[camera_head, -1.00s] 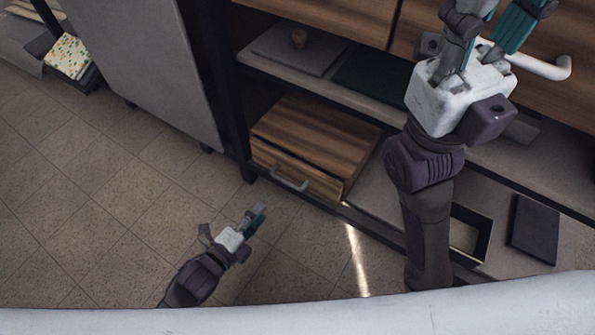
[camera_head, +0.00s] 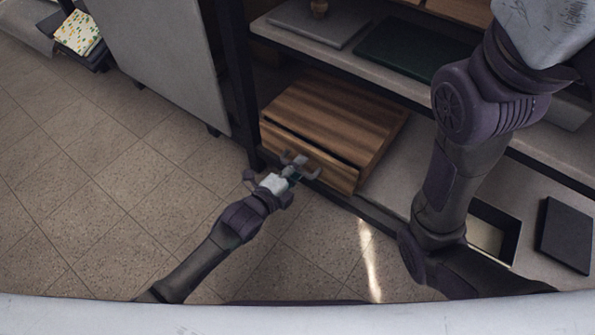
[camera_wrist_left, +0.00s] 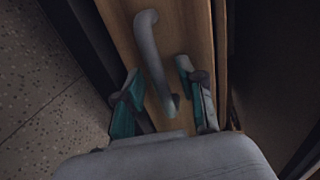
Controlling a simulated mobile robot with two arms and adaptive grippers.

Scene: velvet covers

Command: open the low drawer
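The low drawer is in a wooden box (camera_head: 335,112) on the bottom shelf in the head view. Its front (camera_head: 335,174) shows a dark line along the top edge. My left gripper (camera_head: 296,172) is at this front, partly covering the grey bar handle. In the left wrist view the curved handle (camera_wrist_left: 149,45) runs down between the two teal-padded fingers of my left gripper (camera_wrist_left: 157,74). The fingers stand apart on either side, with visible gaps to the handle. My right gripper is outside the head view; only its arm shows.
A dark upright post (camera_head: 237,85) stands left of the box. Above is a shelf (camera_head: 385,85) with a dark green flat item (camera_head: 408,48). A black flat item (camera_head: 567,235) lies at right. The tiled floor (camera_head: 130,200) is clear at left.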

